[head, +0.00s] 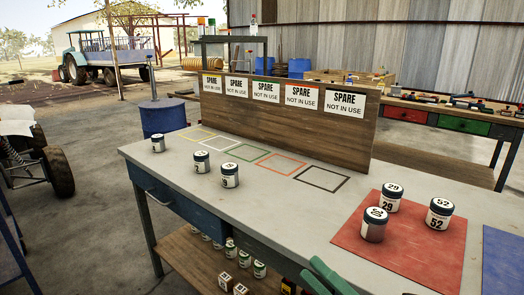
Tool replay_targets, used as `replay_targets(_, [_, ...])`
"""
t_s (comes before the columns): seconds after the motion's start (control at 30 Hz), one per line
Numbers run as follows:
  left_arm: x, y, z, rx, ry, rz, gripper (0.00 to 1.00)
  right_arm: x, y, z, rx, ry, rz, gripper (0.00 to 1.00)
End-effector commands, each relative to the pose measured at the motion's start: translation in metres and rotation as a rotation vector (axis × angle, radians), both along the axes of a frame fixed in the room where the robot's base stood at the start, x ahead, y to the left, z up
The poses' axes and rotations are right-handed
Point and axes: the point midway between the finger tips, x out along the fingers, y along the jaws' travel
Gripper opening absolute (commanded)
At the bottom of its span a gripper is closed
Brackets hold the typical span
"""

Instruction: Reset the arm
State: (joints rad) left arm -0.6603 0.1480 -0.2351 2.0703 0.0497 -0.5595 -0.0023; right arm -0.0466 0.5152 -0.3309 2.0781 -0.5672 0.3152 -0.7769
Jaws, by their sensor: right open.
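My right gripper (313,268) shows at the bottom edge as two green fingers, slightly apart, with nothing seen between them. It is in front of the workbench's near edge, left of the red mat. The rest of that arm is mostly out of frame. My left gripper is not in view.
The grey workbench (290,208) carries white-labelled jars: three at left, including one jar (230,175), and three on the red mat (432,238), including jar 52 (439,214). A blue mat (505,262) lies right. Behind coloured outlines stands a wooden "SPARE" board (285,128).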

Motion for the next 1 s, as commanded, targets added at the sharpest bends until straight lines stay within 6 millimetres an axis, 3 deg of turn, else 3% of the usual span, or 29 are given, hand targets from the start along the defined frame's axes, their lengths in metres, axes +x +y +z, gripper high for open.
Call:
replay_targets(0.1, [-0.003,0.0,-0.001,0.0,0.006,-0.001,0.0,0.009,-0.029,-0.079,0.371,0.522,-0.123,1.0])
replay_targets(0.23, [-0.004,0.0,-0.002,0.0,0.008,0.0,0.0,-0.012,-0.049,-0.171,0.729,0.993,-0.265,1.0])
replay_targets(0.4, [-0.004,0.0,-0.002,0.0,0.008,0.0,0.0,-0.076,-0.053,-0.271,1.117,1.465,-0.462,1.0])
replay_targets(0.53, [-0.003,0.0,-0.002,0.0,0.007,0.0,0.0,-0.14,-0.044,-0.325,1.376,1.755,-0.626,1.0])
replay_targets(0.57, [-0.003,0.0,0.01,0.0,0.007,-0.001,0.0,-0.146,-0.044,-0.319,1.407,1.781,-0.645,1.0])
replay_targets(0.6, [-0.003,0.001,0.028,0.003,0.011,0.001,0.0,-0.14,-0.047,-0.298,1.396,1.759,-0.637,1.0])
replay_targets(0.7, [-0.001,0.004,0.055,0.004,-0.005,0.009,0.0,-0.141,-0.051,-0.276,1.397,1.748,-0.643,1.0])
replay_targets(1.0, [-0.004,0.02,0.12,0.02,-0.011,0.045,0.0,-0.147,-0.065,-0.211,1.412,1.719,-0.67,1.0])
